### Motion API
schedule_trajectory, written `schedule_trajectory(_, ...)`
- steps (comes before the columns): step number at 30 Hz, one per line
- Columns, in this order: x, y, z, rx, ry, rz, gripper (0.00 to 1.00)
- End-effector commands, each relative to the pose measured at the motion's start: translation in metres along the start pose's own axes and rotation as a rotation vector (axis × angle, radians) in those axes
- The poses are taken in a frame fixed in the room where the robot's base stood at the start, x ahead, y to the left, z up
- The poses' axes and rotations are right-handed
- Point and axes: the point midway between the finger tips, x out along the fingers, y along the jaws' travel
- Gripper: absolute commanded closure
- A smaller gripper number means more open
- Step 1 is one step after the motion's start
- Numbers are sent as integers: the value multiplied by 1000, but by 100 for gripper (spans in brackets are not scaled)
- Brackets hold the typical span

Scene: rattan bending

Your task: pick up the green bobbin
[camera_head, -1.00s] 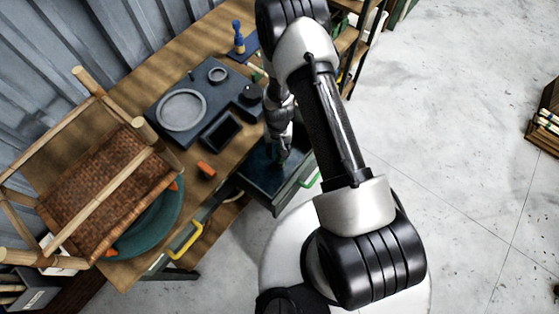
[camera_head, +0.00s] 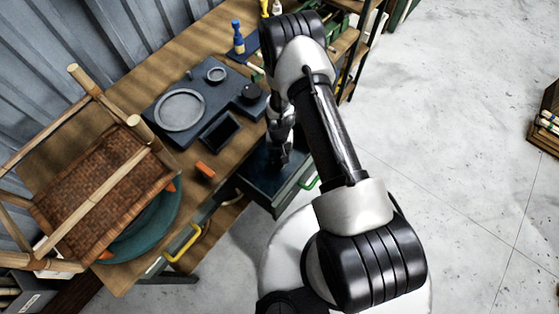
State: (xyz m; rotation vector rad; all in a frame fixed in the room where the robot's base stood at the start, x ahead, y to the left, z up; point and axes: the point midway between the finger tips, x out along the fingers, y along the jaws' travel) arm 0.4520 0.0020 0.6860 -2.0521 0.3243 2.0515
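My gripper (camera_head: 279,160) points down into an open dark drawer (camera_head: 262,187) at the right front of the wooden bench. I cannot make out its fingers well enough to tell whether they are open or shut. The green bobbin cannot be made out; the gripper and the drawer's shadow may hide it.
An orange block (camera_head: 205,170) lies nearby. A rattan chair (camera_head: 105,190) stands at left on a teal disc (camera_head: 150,235). A blue bottle (camera_head: 238,40) stands behind.

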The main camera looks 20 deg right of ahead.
Motion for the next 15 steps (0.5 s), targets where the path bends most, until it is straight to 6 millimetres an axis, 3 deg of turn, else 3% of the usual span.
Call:
schedule_trajectory(11, 0, 0, 0, 0, 0, 0, 100)
schedule_trajectory(15, 0, 0, 0, 0, 0, 0, 100)
